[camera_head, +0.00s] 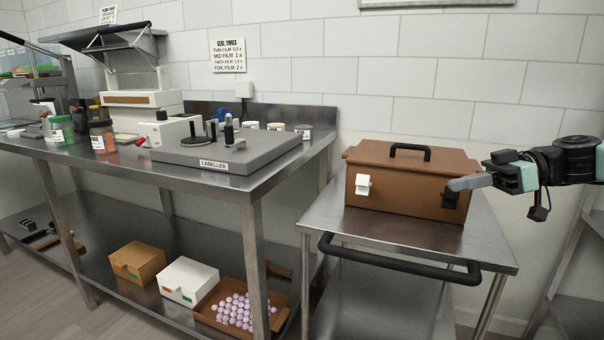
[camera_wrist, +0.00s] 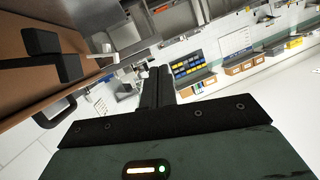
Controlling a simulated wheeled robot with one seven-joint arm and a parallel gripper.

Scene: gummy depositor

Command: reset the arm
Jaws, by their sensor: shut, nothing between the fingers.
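My arm reaches in from the right in the head view, and my gripper (camera_head: 458,184) is at the right end of the brown box on the cart. Its fingers are shut with nothing between them. In the wrist view my gripper (camera_wrist: 157,75) shows as two dark fingers pressed together. The brown box (camera_head: 405,178) has a black handle on its lid, a white latch (camera_head: 363,185) on the left and a black latch (camera_head: 450,199) on the right. The fingertips overlap the box's right edge in the head view; I cannot tell whether they touch it.
The steel cart (camera_head: 484,237) has a black push bar (camera_head: 398,262) in front. A steel bench (camera_head: 240,184) on the left carries a grey labeller (camera_head: 225,148) and jars. Its lower shelf holds a cardboard box (camera_head: 138,262), a white box (camera_head: 187,281) and a tray of lilac gummies (camera_head: 279,318).

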